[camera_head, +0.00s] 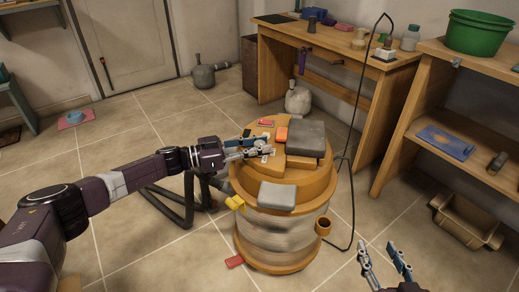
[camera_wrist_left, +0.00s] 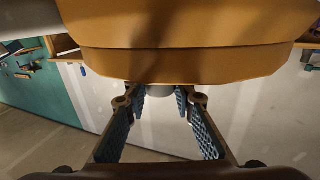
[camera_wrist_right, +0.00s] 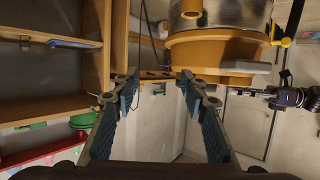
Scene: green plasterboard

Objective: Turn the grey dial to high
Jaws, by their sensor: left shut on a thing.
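A drum-shaped machine like a shop vacuum, with an orange lid (camera_head: 308,190) and a clear body (camera_head: 285,232), stands on the floor in the head view. My left gripper (camera_head: 267,147) reaches in from the left over the lid's top. In the left wrist view its fingers (camera_wrist_left: 161,92) are closed around a small grey round part, the grey dial (camera_wrist_left: 159,90), beside the orange lid. The dial is mostly hidden by the fingers, and its setting cannot be read. My right gripper (camera_head: 386,252) is open and empty at the lower right, apart from the machine.
A dark grey box (camera_head: 306,136) and a lighter grey block (camera_head: 277,196) sit on the lid. A yellow part (camera_head: 235,202) sticks out left. A wooden bench (camera_head: 330,45) and shelf (camera_head: 425,100) stand right.

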